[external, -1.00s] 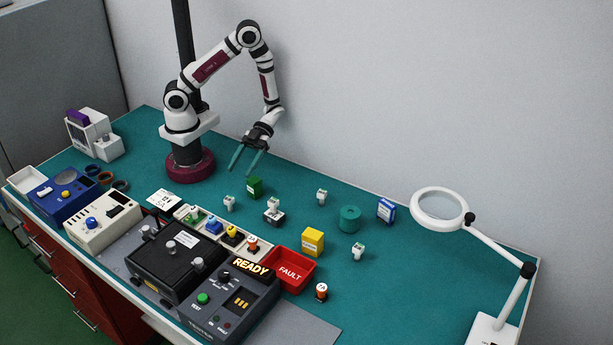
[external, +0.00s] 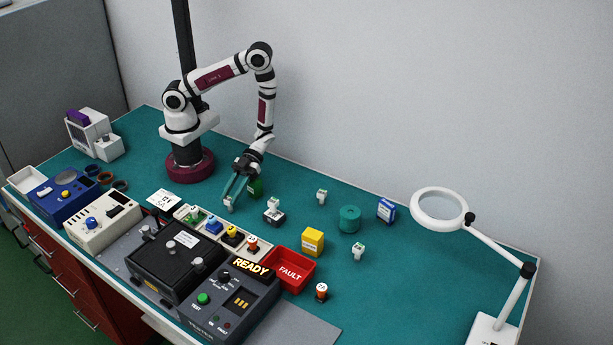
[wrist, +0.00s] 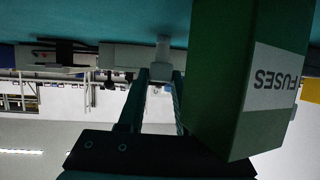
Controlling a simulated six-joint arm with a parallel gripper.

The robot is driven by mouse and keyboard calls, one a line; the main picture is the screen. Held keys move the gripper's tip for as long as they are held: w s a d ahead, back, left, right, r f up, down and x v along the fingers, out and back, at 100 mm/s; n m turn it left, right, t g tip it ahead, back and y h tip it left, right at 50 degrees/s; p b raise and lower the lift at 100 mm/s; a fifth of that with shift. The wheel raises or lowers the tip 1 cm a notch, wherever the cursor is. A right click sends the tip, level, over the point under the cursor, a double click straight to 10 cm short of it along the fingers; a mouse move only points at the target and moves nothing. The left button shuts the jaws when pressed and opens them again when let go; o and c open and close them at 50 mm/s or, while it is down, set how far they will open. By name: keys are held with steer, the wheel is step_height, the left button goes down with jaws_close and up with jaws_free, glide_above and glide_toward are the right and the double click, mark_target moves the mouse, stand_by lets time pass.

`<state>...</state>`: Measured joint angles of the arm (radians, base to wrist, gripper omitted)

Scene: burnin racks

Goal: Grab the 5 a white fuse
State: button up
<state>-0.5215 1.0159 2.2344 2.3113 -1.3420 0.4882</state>
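A small white fuse (external: 228,206) stands on the teal mat left of the green box. Similar white fuses stand farther right: one (external: 321,196) toward the back, one (external: 358,251) right of the yellow box, and one (external: 274,203) at a small dark block. Their ratings are too small to read. My gripper (external: 231,195) is low, with its fingertips at the left fuse. In the wrist view, which is upside down, my open fingers (wrist: 158,85) lie either side of a white fuse (wrist: 162,50), with no clear contact.
A green FUSES box (wrist: 228,75) stands close beside my fingers; it also shows in the external view (external: 256,187). A row of coloured fuses, a black tester (external: 170,262) and a red FAULT tray (external: 290,268) lie in front. A yellow box (external: 313,241) stands to the right.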

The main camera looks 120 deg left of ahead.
jaws_close()
